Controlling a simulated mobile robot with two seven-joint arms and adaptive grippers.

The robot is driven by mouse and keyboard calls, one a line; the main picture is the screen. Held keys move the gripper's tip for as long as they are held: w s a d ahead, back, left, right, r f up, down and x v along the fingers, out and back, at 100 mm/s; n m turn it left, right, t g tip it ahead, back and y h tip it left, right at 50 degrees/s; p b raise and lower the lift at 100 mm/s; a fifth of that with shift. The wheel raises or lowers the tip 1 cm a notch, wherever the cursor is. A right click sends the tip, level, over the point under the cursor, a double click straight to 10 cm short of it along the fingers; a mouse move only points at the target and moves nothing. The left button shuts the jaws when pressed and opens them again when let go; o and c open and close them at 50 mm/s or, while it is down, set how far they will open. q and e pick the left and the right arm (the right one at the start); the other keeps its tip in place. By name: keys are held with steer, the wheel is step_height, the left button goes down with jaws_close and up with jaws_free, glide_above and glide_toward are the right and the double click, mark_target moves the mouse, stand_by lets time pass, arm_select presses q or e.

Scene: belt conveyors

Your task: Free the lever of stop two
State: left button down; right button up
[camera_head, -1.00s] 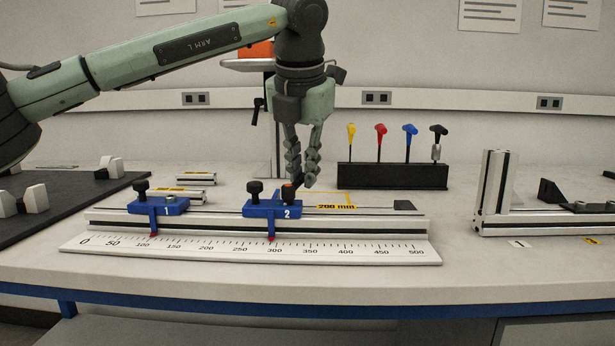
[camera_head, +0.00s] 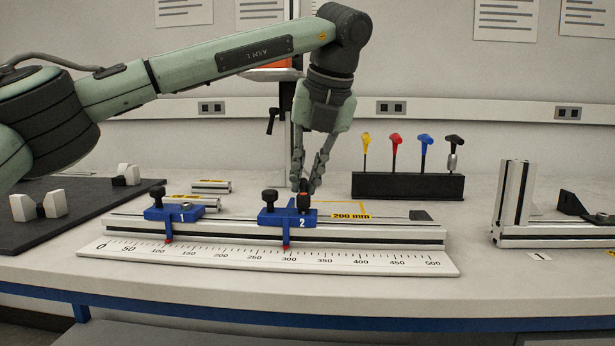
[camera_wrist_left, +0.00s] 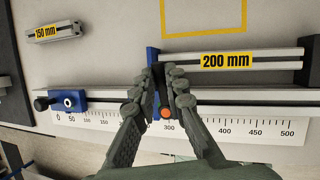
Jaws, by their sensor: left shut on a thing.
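Stop two (camera_head: 287,219) is a blue block marked 2 on the aluminium rail, its red pointer just below 300 on the scale. A black knob (camera_head: 269,196) stands on its left side. Its lever (camera_head: 303,202) is dark and stands at its right side. In the left wrist view, an orange-ended lever (camera_wrist_left: 166,113) shows between the fingers. My left gripper (camera_head: 304,189) points down over stop two, its fingers shut on the lever. The fingers hide part of the lever and most of the stop in the wrist view. My right gripper is not in view.
Stop one (camera_head: 174,213) sits left on the same rail. A black rack (camera_head: 408,186) with coloured handles stands behind. Another rail fixture (camera_head: 513,210) is at right. The front bench strip is clear.

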arm_select(q)
steer(key=shift+r, duration=0.1)
steer(key=c, duration=1.6)
jaws_free()
steer(key=shift+o, duration=0.2)
steer(key=v, duration=1.2)
